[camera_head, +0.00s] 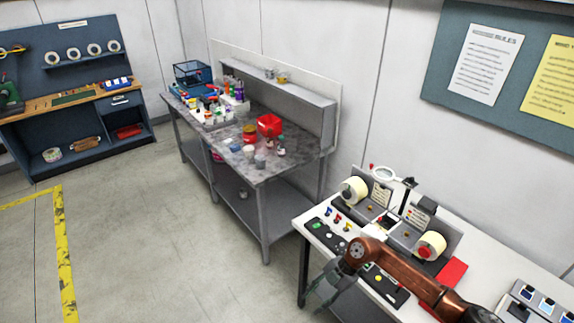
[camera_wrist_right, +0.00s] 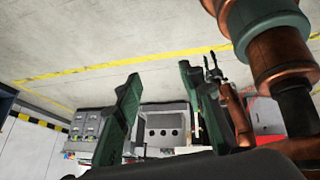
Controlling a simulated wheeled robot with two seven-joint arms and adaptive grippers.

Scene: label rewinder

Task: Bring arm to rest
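My right arm, copper-coloured, reaches in from the bottom right of the head view, over the front of the label rewinder table (camera_head: 478,240). Its gripper (camera_head: 328,289) hangs at the table's front left edge, partly hidden by the arm. In the right wrist view the two dark green fingers of the right gripper (camera_wrist_right: 160,73) stand wide apart with nothing held between them. Another copper arm with a small dark gripper (camera_wrist_right: 213,72) shows behind the right finger; it seems to be my left one, too small to read. It is not visible in the head view.
The rewinder (camera_head: 403,212) with two cream label rolls, a red pad (camera_head: 451,271) and a black control panel (camera_head: 385,287) lie close around the arm. A grey workbench (camera_head: 292,160) with bottles and a red bin stands behind. Floor at left is clear.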

